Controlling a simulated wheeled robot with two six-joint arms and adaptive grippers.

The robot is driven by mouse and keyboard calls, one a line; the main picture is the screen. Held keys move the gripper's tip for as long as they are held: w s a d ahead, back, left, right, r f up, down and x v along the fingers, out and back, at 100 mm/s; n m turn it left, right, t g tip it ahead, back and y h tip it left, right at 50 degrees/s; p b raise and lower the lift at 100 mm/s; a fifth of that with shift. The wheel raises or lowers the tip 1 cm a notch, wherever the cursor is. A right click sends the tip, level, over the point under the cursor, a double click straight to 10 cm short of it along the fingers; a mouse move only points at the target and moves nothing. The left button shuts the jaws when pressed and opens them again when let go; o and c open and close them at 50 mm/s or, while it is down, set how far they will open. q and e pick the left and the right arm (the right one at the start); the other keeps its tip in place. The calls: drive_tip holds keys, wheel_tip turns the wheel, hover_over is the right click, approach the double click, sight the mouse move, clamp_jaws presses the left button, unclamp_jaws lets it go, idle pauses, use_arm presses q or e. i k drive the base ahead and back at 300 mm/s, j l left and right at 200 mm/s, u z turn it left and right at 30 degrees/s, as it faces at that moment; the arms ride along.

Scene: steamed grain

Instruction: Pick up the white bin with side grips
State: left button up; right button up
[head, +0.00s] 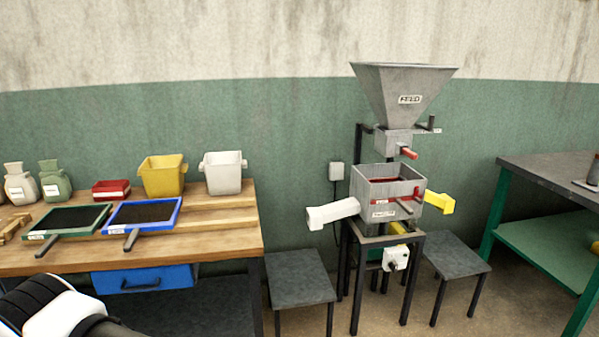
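The white bin with side grips (223,174) stands upright at the back right corner of the wooden workbench. A small grip sticks out on each side near its rim. Part of my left arm shows at the bottom left of the head view, well in front of the bin and apart from it. My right gripper is not in view either. Nothing is touching the bin.
A yellow bin (163,175) stands close to the left of the white bin. A blue-framed sieve (176,218), a green-framed sieve (98,226) and a red tray (111,190) share the bench (225,236). Bare wood lies in front of the bin. A hopper machine (388,197) stands right.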

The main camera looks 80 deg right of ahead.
sight(222, 170)
drive_tip(key=z, duration=2.1)
